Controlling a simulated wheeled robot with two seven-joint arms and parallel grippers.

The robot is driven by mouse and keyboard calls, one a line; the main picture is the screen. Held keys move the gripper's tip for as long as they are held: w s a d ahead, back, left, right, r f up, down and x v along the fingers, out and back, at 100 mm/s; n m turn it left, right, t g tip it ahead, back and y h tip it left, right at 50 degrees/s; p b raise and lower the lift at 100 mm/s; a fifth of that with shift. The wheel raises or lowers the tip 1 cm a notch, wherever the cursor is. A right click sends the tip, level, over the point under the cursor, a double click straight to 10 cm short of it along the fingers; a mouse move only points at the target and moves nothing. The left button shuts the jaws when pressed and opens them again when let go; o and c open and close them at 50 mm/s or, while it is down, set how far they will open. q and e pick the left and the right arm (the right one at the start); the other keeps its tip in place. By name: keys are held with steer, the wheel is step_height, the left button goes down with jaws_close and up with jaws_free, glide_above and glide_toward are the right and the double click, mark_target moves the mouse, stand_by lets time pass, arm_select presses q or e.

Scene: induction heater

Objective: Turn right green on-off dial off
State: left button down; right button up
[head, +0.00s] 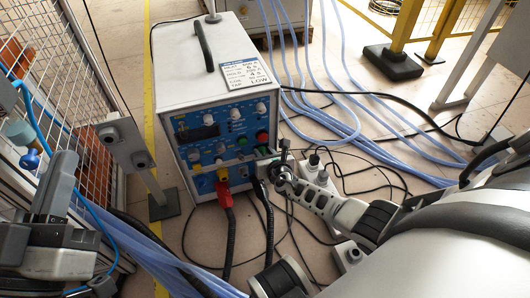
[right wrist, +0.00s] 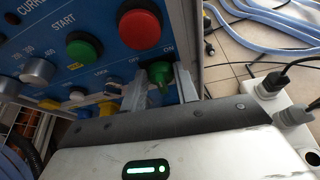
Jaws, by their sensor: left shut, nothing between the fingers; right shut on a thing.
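The green on-off dial (right wrist: 159,71) is on the blue front panel, below the red button, with OFF printed at its upper left and ON at its upper right. My right gripper (right wrist: 161,88) has one finger on each side of the dial and is shut on it. Which mark the dial points to is unclear. My left gripper (head: 62,172) is shut and empty at the far left, well away from the heater (head: 204,82).
A red button (right wrist: 139,28) and a green START button (right wrist: 82,50) sit close to the dial. A grey post box (head: 125,145) and mesh fence stand left. Blue hoses (head: 345,120) cross the floor right.

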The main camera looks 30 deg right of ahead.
steer(key=shift+a+n+h+p, duration=0.15)
steer(key=shift+n+h+p, duration=0.15)
steer(key=shift+n, duration=0.2)
steer(key=shift+a+n+g+h, duration=0.1)
steer(key=shift+n+g+h, duration=0.2)
steer(key=shift+n+h, duration=0.15)
steer(key=shift+a+f+n+p, duration=0.1)
steer(key=shift+n+p, duration=0.2)
steer(key=shift+n, duration=0.15)
steer(key=shift+n+h, duration=0.55)
steer(key=shift+n, duration=0.05)
arm_select(q)
steer(key=f+n, duration=0.1)
steer(key=f+n+g+y, duration=0.1)
steer(key=f, duration=0.1)
steer(key=shift+s+d, duration=0.1)
steer(key=shift+s, duration=0.3)
arm_select(e)
steer(key=shift+w+a, duration=0.1)
arm_select(q)
steer(key=shift+r, duration=0.1)
steer(key=shift+g, duration=0.3)
arm_select(e)
steer(key=o, duration=1)
steer(key=shift+c, duration=0.2)
